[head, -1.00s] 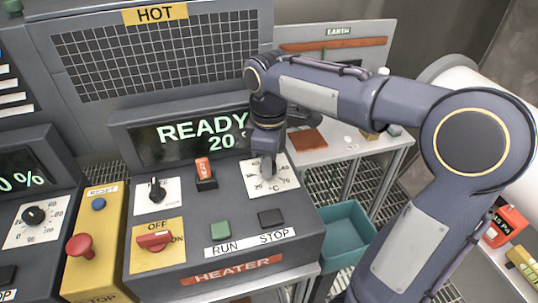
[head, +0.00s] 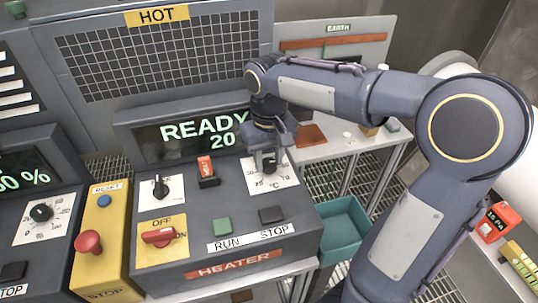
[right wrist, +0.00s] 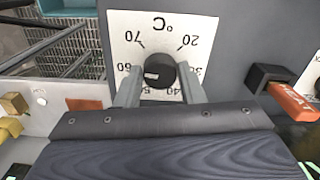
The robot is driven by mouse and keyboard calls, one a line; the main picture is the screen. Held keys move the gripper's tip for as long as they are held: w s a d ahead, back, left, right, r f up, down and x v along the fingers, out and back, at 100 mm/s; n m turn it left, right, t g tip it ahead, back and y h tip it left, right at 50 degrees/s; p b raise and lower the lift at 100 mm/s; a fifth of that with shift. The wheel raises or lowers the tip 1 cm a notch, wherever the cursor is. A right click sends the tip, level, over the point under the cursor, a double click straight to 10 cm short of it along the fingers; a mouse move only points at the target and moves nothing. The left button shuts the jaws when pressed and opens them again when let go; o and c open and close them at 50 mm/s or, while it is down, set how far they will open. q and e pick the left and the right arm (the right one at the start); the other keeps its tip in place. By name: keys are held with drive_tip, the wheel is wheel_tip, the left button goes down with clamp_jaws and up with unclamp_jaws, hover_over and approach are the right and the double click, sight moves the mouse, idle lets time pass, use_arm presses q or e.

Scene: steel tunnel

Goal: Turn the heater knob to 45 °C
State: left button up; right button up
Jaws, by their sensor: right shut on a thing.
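The heater (head: 225,236) is a dark grey console with a red HEATER label. Its screen (head: 190,137) reads READY and 20, with the right end hidden behind my right arm. The black temperature knob (right wrist: 160,72) sits on a white dial plate (right wrist: 120,30) marked 20 to 70 °C; the right wrist view shows it upside down. My right gripper (head: 268,158) is shut on the knob, one finger on each side. A short pale mark shows on the knob's left in the right wrist view; its exact setting is unclear. My left gripper is out of view.
A teal bin (head: 345,232) stands right of the heater.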

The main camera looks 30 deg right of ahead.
sight(269, 162)
drive_tip(key=m, duration=0.3)
drive_tip(key=shift+m, duration=0.3)
drive_tip(key=shift+m+p, duration=0.45)
drive_tip(key=shift+m, duration=1.45)
drive_tip(key=o, duration=1)
wheel_tip(269, 162, up, 8)
drive_tip(key=shift+f, duration=0.1)
